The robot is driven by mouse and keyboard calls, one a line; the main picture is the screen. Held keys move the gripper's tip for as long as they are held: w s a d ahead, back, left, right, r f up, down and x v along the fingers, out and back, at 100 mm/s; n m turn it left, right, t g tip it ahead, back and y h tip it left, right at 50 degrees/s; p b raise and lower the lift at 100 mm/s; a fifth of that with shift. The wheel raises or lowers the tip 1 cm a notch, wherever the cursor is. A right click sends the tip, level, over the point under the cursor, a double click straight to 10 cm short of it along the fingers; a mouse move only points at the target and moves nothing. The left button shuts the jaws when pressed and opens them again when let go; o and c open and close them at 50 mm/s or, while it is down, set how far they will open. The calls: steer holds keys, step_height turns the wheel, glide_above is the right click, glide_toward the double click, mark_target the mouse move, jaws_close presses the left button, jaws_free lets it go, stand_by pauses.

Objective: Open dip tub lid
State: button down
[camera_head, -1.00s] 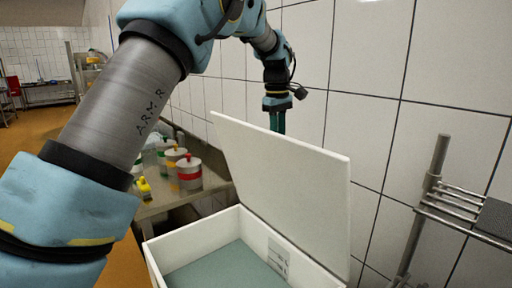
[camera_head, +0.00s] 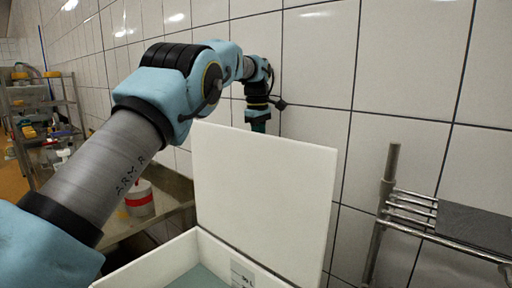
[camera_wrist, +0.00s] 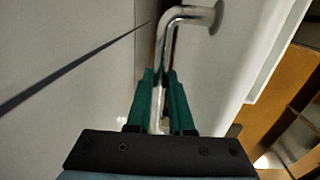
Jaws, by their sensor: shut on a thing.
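The dip tub (camera_head: 148,262) is a white box with grey-green contents (camera_head: 200,279), low in the head view. Its white lid (camera_head: 262,195) stands raised, roughly upright, along the tub's wall side. My gripper (camera_wrist: 160,78) is shut on the lid's bent metal handle (camera_wrist: 186,14), with its green fingers on either side of the bar in the wrist view. In the head view, the gripper's upper part shows behind the lid's top edge, and the lid hides the fingertips and handle.
A tiled wall (camera_head: 310,60) runs close behind the lid. A metal rack (camera_head: 410,212) stands to the right. A steel table (camera_head: 160,205) with a white, red-banded container (camera_head: 139,199) is at the left. Shelving (camera_head: 45,115) stands farther back.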

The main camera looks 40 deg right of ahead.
steer(key=shift+s+d, duration=0.1)
steer(key=c, duration=0.8)
jaws_free()
steer(key=shift+a+r, duration=0.15)
steer(key=shift+r, duration=1.75)
steer(key=shift+a+r, duration=0.1)
steer(key=shift+r, duration=1.75)
